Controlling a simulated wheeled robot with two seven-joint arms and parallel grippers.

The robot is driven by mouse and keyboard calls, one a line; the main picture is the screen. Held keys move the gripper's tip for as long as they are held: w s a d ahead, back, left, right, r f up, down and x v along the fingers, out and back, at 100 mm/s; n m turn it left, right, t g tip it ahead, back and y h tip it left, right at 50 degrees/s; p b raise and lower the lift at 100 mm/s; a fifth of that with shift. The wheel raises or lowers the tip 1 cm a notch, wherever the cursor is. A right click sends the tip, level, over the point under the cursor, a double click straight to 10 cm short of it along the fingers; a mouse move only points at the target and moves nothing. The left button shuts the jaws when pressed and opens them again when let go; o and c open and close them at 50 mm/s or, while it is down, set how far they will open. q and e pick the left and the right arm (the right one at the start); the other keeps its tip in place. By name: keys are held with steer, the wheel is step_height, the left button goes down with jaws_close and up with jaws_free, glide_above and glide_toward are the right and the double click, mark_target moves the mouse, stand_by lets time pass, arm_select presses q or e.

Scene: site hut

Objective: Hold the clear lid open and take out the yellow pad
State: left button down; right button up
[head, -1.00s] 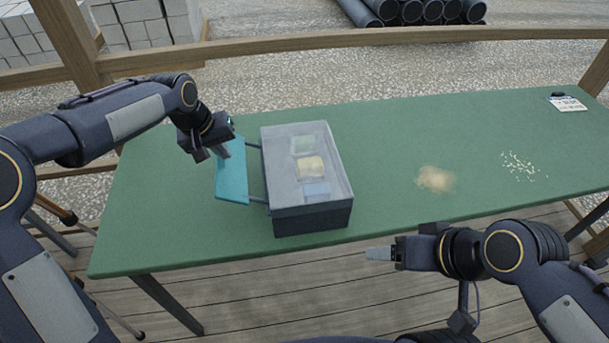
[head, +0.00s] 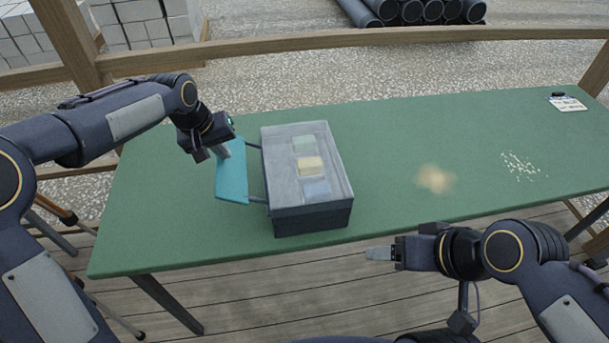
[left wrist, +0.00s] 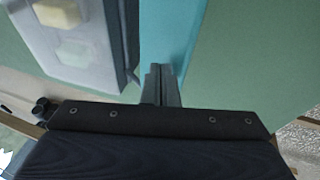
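A grey box (head: 312,219) stands on the green table, its clear lid (head: 328,150) lying over the top. Through it show a green pad (head: 303,145), the yellow pad (head: 309,166) in the middle and a blue pad (head: 316,189). A teal plate (head: 232,178) joins the box's left side by two dark arms; it also shows in the left wrist view (left wrist: 175,30). My left gripper (head: 220,152) has its fingers together at the teal plate's far end; I cannot tell whether they touch it. My right gripper (head: 380,253) hangs off the front edge, away from the box; its finger gap is hidden.
On the green table (head: 400,130), a tan dusty patch (head: 435,179) and scattered pale crumbs (head: 520,166) lie right of the box. A white card (head: 567,103) with a dark object (head: 557,95) is at the far right corner. A wooden rail (head: 350,40) runs behind.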

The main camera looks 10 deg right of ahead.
arm_select(q)
steer(key=shift+f, duration=0.15)
steer(key=shift+f, duration=5.05)
steer(key=shift+r, duration=0.1)
arm_select(e)
steer(key=shift+c, duration=0.4)
